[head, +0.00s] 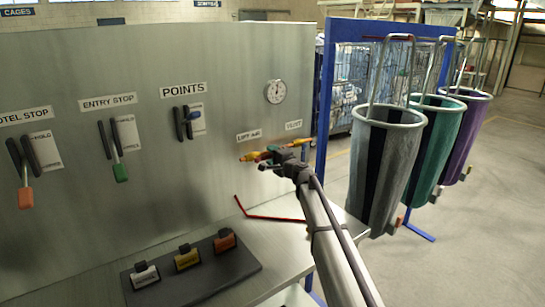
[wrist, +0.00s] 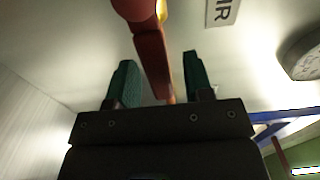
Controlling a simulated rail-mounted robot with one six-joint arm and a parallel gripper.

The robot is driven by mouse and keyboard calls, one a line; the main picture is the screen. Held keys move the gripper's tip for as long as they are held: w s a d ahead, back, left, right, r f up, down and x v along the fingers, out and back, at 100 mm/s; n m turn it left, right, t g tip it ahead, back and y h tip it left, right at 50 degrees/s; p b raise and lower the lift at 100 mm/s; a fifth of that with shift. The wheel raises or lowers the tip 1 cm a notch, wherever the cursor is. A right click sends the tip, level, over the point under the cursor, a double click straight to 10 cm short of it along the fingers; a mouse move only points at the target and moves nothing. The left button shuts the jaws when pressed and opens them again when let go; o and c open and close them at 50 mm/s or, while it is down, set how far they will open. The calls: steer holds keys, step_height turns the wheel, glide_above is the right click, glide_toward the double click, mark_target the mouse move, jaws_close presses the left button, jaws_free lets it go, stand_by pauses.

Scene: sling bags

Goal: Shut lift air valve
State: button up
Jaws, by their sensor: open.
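The lift air valve (head: 249,157), orange and yellow with a red lever, sits on the grey panel under the "LIFT AIR" label (head: 248,136). My gripper (head: 272,160) is in front of it and hides part of it. In the wrist view, the red lever (wrist: 152,62) runs down between the two teal fingers of my open gripper (wrist: 160,76). The lever appears between the fingers without a clear grip; contact with either finger cannot be told.
A round gauge (head: 275,91) is above the valve. Levers for points (head: 187,122), entry stop (head: 119,170) and hotel stop (head: 25,195) are to the left. A blue post (head: 322,110) and hanging bags (head: 385,170) are right.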

steer(key=shift+c, duration=0.3)
jaws_close()
steer(key=shift+d+f, duration=0.1)
steer(key=shift+d, duration=0.05)
